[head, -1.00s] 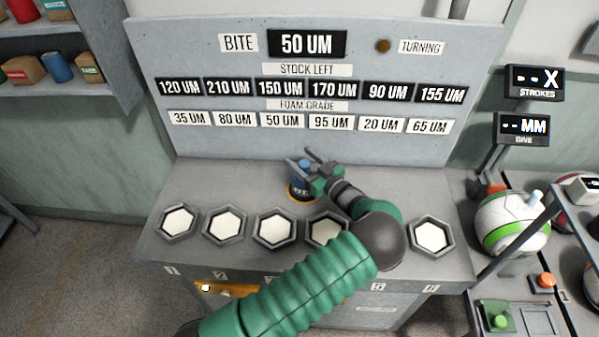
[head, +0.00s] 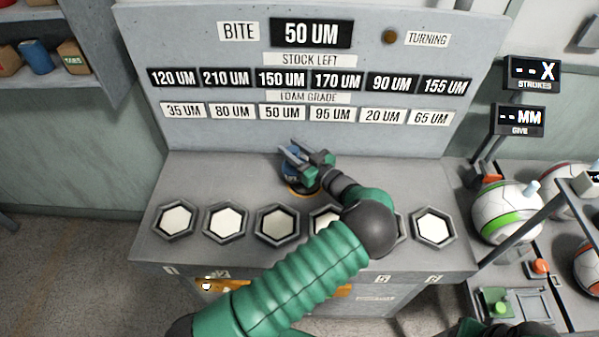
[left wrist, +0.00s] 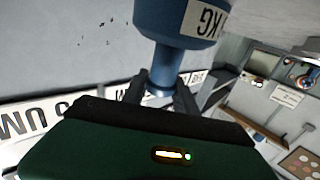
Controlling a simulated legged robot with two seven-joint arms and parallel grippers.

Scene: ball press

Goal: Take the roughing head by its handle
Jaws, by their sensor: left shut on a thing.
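The roughing head (head: 289,173) is a blue tool at the middle rear of the grey bench, by an orange ring. My left gripper (head: 292,153) is over it and partly hides it. In the left wrist view the roughing head (left wrist: 174,25) is a blue body with a white label reading "KG". My left gripper (left wrist: 163,92) is shut on its narrow blue handle there, one dark finger on each side. I cannot tell whether the head still touches the bench. My right gripper is not in view.
A row of hexagonal pads (head: 278,224) lies along the front of the bench (head: 210,180). My left arm covers some of them. The upright sign board (head: 190,45) stands behind. Balls (head: 500,208) and a slanted bar are at the right.

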